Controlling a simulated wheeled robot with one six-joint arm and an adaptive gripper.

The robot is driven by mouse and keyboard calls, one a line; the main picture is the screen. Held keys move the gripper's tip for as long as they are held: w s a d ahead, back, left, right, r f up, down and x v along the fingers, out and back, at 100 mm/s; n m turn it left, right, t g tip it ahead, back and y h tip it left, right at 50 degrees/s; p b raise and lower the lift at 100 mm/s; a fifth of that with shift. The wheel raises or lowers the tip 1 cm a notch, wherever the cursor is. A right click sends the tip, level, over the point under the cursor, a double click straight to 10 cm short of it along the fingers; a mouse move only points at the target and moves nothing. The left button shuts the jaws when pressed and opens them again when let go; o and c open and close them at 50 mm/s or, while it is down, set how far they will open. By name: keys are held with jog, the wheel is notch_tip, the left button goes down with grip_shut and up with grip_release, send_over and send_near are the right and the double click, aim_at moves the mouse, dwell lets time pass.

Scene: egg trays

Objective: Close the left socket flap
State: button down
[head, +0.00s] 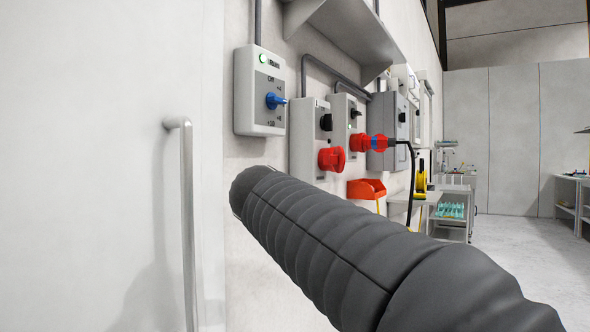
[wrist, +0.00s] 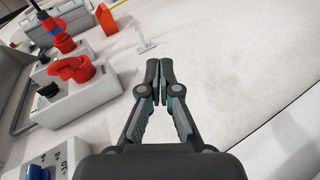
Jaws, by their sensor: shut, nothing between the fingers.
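The left socket (head: 331,159) is a red round fitting on the front of a light grey box on the wall. It also shows in the wrist view (wrist: 70,69), at left, as a red body with a raised rounded part. I cannot tell clearly how far its flap stands open. My gripper (wrist: 159,72) is shut and empty, its two dark fingertips together. In the wrist picture it is to the right of the socket and apart from it. In the head view my dark sleeved arm reaches towards the wall and my gripper is hidden.
A second box beside it holds a red and blue plug (head: 376,143) with a black cable. A switch box with a blue knob (head: 273,100) hangs to the left. An orange bin (head: 366,188) is below. A door handle (head: 187,220) is at far left.

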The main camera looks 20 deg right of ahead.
aim_at(334, 160)
jog(key=w+r+n+t+h, duration=0.15)
jog(key=w+r+h, duration=0.5)
jog(key=r, duration=0.75)
jog(key=w+d+y+p, duration=0.1)
jog(key=w+d, duration=0.6)
jog(key=d, duration=0.1)
jog(key=shift+w+d+f, duration=0.15)
jog(key=shift+w+f, duration=0.1)
jog(key=shift+w, duration=0.05)
jog(key=shift+s+t+y, duration=0.1)
jog(key=shift+t+y, duration=0.25)
